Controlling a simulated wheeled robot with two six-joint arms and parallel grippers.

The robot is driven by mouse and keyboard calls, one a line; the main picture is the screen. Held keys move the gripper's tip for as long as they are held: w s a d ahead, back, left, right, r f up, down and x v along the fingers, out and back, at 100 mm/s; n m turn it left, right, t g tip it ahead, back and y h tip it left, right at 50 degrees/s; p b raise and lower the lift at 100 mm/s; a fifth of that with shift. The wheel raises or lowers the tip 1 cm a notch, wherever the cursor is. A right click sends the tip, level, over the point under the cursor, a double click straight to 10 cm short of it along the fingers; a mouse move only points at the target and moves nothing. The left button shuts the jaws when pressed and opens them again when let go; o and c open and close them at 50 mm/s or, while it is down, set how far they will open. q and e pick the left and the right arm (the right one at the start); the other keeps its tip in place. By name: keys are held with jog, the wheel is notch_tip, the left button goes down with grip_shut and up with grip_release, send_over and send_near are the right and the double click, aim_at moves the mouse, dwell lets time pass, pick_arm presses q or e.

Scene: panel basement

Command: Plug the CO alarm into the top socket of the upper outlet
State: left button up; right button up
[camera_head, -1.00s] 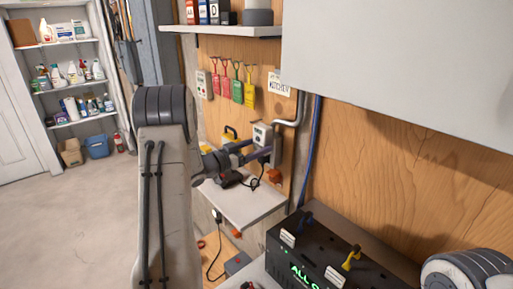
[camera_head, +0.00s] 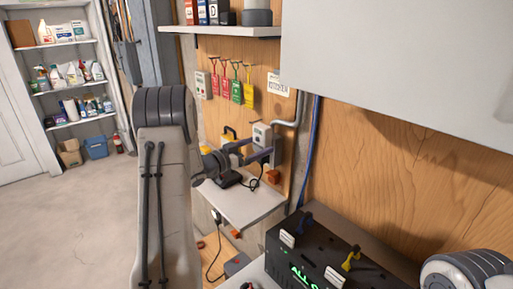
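A small white device with a dark round face, which looks like the CO alarm (camera_head: 261,134), is at the grey outlet box (camera_head: 277,147) on the wooden wall panel. My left gripper (camera_head: 258,147) reaches toward it from the left, above the small shelf. Its two fingers are spread apart, with their tips close to the alarm's left side and lower right side. Whether they touch it is too small to tell. The socket face is hidden behind the alarm and fingers, so I cannot tell whether the alarm is seated. My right gripper is out of view.
A white shelf (camera_head: 242,204) below holds a dark object with a black cord. A black power box (camera_head: 315,255) stands in front at right. Coloured tags (camera_head: 237,88) hang left of the outlet. A grey conduit (camera_head: 298,108) runs beside it. A large pale cabinet (camera_head: 400,60) overhangs at right.

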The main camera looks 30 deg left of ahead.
pick_arm(q)
jog(key=shift+s+a+f, duration=0.1)
jog(key=shift+s+f, duration=0.05)
jog(key=shift+s, duration=0.1)
jog(key=b+v, duration=0.4)
jog(key=v, duration=0.6)
jog(key=shift+w, duration=0.1)
